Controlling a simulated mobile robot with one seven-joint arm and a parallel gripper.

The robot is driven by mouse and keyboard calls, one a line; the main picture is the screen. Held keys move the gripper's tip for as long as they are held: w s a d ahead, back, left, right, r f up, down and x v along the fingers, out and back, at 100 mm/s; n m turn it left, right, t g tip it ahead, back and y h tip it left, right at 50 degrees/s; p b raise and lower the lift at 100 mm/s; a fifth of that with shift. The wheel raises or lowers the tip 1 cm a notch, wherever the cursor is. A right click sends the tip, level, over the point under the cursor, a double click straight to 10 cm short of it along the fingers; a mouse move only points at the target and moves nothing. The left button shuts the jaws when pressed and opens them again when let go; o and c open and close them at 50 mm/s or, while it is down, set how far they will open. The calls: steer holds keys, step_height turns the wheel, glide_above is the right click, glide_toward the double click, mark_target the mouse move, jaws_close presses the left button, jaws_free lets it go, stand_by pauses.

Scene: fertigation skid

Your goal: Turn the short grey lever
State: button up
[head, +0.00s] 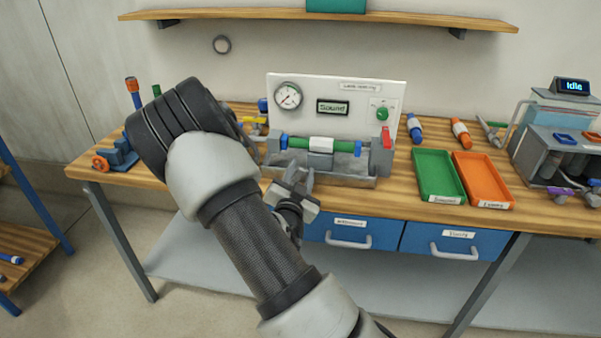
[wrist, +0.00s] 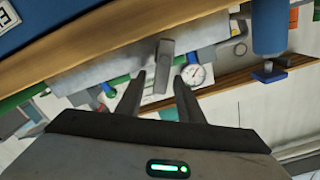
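A short grey lever (wrist: 166,60) shows in the wrist view, sticking out in front of the grey metal tray of the test rig. My gripper (wrist: 160,80) is open and empty, its two dark fingers apart. In the head view my gripper (head: 297,186) is at the front of the test rig (head: 350,170), over the bench's front edge.
Green (head: 438,176) and orange (head: 482,180) trays stand to the right. Blue drawers (head: 351,231) with handles lie below the bench top.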

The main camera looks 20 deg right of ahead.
jaws_close()
steer(key=shift+w+a+r+n+b, duration=0.15)
steer(key=shift+a+n+b, duration=0.1)
steer(key=shift+n, duration=0.7)
steer(key=shift+w+a+n+b, duration=0.2)
steer(key=shift+a+n, duration=0.1)
steer(key=shift+n, duration=0.6)
steer(key=shift+w+a+r+n+b, duration=0.15)
steer(key=shift+a+n+b, duration=0.1)
steer(key=shift+n, duration=0.7)
steer(key=shift+f, duration=0.1)
jaws_free()
